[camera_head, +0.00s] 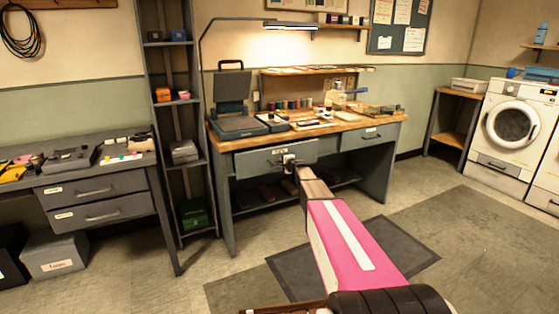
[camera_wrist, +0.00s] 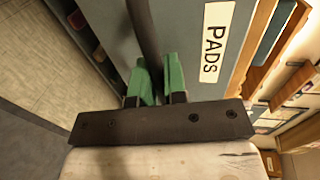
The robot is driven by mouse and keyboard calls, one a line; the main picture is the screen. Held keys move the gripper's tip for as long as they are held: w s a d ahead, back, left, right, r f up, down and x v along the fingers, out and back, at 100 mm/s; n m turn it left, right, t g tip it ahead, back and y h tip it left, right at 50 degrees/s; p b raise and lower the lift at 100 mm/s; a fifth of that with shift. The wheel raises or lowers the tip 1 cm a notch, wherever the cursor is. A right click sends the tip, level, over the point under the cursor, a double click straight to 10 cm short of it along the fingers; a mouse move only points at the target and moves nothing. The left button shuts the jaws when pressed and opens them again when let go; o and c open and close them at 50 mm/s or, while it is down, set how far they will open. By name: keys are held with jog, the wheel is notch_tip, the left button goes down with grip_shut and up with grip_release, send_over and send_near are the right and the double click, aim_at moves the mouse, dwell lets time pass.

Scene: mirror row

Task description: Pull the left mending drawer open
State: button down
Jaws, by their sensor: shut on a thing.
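The left mending drawer (camera_head: 255,161) is a grey front under the wooden top of the middle workbench in the head view. In the wrist view its grey front (camera_wrist: 195,75) fills the middle and bears a white label (camera_wrist: 217,42) reading PADS. My gripper (camera_head: 289,162) is at this front. In the wrist view its green fingertips (camera_wrist: 159,82) are shut on the dark bar handle (camera_wrist: 144,28), one on each side. The head view shows the handle mostly hidden by my gripper.
The right drawer (camera_head: 370,134) of the workbench looks shut. Thread spools, a sewing case and tools lie on the wooden top (camera_head: 222,145). A narrow shelf unit (camera_head: 173,100) stands left of the bench. A dark mat (camera_head: 285,270) lies on the open floor in front.

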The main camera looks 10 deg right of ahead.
jog(key=f+v, duration=0.2)
jog(key=v, duration=1)
jog(key=s+f+v, duration=0.1)
jog(key=f+v, duration=0.2)
jog(key=v, duration=1)
jog(key=shift+s+d, duration=0.3)
jog(key=shift+f, duration=0.15)
jog(key=c, duration=1.2)
grip_release()
jog(key=shift+s, duration=0.1)
jog(key=v, duration=1)
jog(key=shift+s+d, duration=0.1)
jog(key=shift+s, duration=0.15)
